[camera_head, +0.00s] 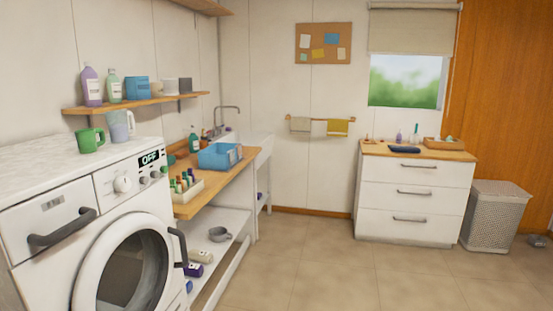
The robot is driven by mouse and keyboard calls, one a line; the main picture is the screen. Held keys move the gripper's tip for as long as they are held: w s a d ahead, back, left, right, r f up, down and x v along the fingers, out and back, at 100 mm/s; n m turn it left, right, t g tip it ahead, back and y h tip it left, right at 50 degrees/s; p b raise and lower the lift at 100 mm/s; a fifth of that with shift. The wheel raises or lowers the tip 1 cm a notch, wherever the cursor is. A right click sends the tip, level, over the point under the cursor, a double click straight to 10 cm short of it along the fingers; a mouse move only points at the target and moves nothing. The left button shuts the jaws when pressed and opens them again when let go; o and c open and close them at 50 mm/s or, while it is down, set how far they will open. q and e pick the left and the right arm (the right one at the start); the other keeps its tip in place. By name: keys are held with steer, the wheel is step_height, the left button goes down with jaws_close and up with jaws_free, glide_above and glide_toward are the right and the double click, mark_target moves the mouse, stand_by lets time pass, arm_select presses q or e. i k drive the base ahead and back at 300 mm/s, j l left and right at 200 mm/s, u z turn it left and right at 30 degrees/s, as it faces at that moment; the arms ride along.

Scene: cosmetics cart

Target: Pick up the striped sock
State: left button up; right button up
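I cannot make out a striped sock for certain in the head view. A small grey item (537,241) lies on the floor at the far right edge, beside the laundry basket; it is too small to tell what it is. A flat dark blue item (405,149) lies on top of the white dresser (411,192); no stripes can be made out on it. Neither of my grippers is in view.
A white washing machine (60,227) fills the left front. A wooden counter (213,193) with a blue bin (220,156) stands beyond it, with a lower shelf beneath. A grey laundry basket (493,222) stands right of the dresser. The tiled floor (330,275) is clear in the middle.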

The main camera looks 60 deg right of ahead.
mark_target(232, 152)
steer(key=z, duration=1.7)
steer(key=i+z, duration=0.4)
steer(key=i, duration=1.5)
